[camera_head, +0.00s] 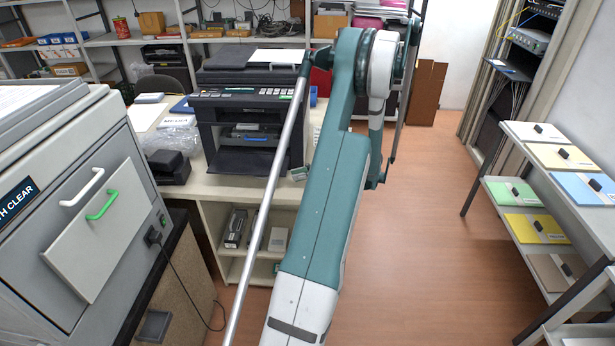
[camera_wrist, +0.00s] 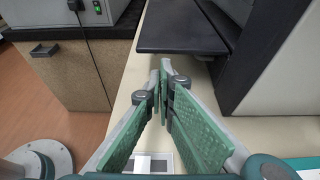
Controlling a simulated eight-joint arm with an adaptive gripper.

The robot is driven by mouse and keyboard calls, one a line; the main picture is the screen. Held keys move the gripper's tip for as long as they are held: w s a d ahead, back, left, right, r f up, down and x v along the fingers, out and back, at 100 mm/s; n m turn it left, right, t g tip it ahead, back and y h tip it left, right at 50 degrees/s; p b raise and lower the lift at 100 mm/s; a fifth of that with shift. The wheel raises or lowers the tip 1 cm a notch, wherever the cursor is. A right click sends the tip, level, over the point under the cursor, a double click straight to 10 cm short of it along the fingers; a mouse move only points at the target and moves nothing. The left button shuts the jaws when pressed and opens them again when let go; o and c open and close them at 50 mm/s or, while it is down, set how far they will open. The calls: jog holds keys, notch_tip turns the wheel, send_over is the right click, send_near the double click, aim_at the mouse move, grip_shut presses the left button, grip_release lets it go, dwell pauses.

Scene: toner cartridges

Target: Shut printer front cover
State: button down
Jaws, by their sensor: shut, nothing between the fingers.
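The black printer (camera_head: 246,112) stands on the workbench in the head view. Its front cover (camera_head: 245,162) is folded down and lies about level, leaving the front opening exposed. In the wrist view the cover (camera_wrist: 182,28) is a dark flat flap sticking out from the printer body (camera_wrist: 258,50). My gripper (camera_wrist: 165,68) has green-padded fingers, closed together at the tips and empty. The tips appear just short of the cover's near side edge; I cannot tell whether they touch or how their heights compare. In the head view my arm hides the gripper.
The beige bench top (camera_wrist: 125,115) lies under the fingers, with a small white item (camera_wrist: 150,163) on it. A grey machine (camera_head: 75,190) with a green handle stands at the left. A shelf rack (camera_head: 560,190) stands at the right. The floor (camera_head: 430,240) between is clear.

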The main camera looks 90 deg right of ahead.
jog(key=shift+x, duration=1)
jog(key=shift+r, duration=0.2)
jog(key=shift+a+r, duration=0.15)
jog(key=shift+r, duration=1.1)
jog(key=shift+m+y, duration=0.4)
jog(key=shift+m, duration=0.1)
jog(key=shift+d+r+p, duration=0.35)
jog(key=shift+d+r, duration=0.65)
jog(key=shift+r, duration=0.5)
jog(key=shift+d+r+p, duration=0.35)
jog(key=shift+d+r, duration=0.6)
jog(key=shift+r, duration=0.5)
jog(key=shift+d+r+p, duration=0.35)
jog(key=shift+d+r, duration=0.65)
jog(key=shift+r, duration=0.5)
jog(key=shift+s, duration=0.1)
jog(key=s+d, duration=0.3)
jog(key=s, duration=0.6)
jog(key=shift+r, duration=0.45)
